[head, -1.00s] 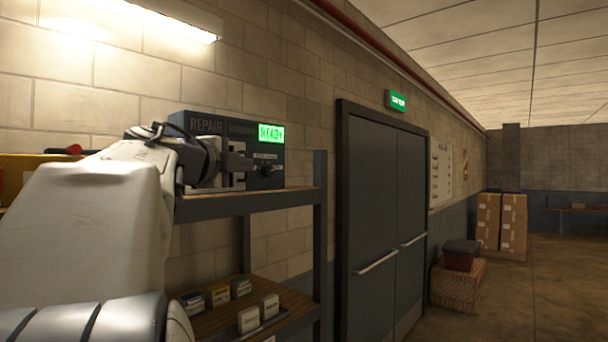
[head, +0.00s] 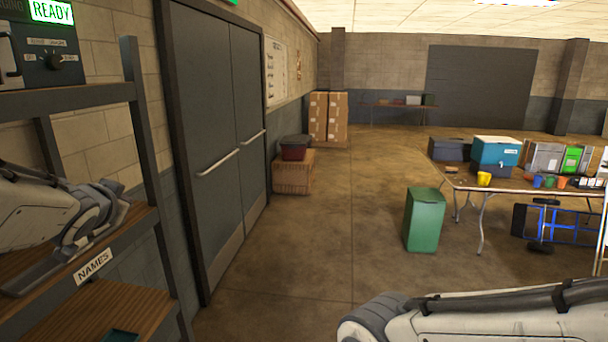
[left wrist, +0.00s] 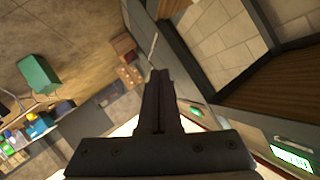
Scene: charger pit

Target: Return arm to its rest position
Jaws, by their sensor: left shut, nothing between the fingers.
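My left arm (head: 45,215) comes in at the left edge of the head view, in front of the shelf rack. The wrist view is tilted, with the floor at left and the rack at right. Part of my right arm (head: 470,320) lies across the bottom right of the head view. Its gripper is out of view.
The repair box (head: 45,62) with a green READY display stands on the rack's top shelf (head: 85,97). Closed double doors (head: 215,130) are beside the rack. A green bin (head: 424,222) and a cluttered table (head: 465,181) stand at right. The floor between is clear.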

